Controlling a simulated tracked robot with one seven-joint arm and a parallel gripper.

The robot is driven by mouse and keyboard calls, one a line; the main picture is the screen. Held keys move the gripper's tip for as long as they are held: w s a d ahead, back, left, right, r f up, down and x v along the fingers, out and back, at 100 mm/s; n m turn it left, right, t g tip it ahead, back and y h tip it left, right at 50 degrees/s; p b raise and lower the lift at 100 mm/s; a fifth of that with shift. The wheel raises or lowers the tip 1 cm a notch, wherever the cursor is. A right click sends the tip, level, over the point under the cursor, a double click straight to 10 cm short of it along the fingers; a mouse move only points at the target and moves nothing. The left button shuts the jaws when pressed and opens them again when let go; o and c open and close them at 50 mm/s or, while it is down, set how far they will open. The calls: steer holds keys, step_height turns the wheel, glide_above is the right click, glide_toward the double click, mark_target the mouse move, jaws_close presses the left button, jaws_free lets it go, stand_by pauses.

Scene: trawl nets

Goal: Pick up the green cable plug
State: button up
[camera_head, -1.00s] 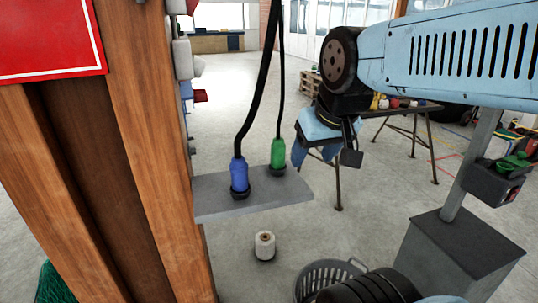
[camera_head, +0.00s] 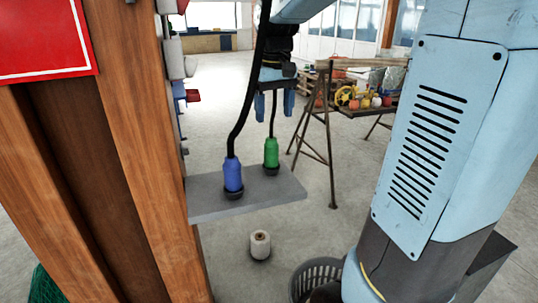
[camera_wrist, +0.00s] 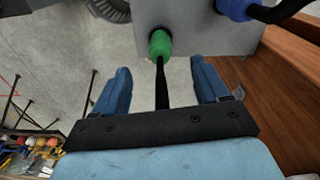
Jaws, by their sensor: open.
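The green cable plug (camera_head: 271,153) stands upright on a small grey shelf (camera_head: 240,205), with a black cable rising from its top. A blue plug (camera_head: 233,175) with a thicker black cable stands to its left, nearer the camera. My gripper (camera_head: 272,104) is open, pointing down above and behind the green plug. In the wrist view, the green plug (camera_wrist: 160,44) lies beyond the fingertips, and its cable runs back between the two blue fingers of my gripper (camera_wrist: 158,72). The fingers touch neither plug. The blue plug (camera_wrist: 234,8) shows at the top edge.
A wooden post (camera_head: 150,150) with a red sign (camera_head: 45,38) stands left of the shelf. A white spool (camera_head: 260,244) and a grey basket (camera_head: 318,275) are on the floor below. A table with colourful items (camera_head: 368,100) stands at the back right.

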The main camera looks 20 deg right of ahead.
mark_target(271, 154)
steer(key=shift+w+f+g, duration=0.15)
steer(key=shift+w+f, duration=0.05)
steer(key=shift+w, duration=0.35)
steer(key=shift+w+f+g, duration=0.15)
steer(key=shift+w, duration=0.4)
step_height(271, 154, down, 14)
steer(key=shift+r, duration=0.2)
jaws_close()
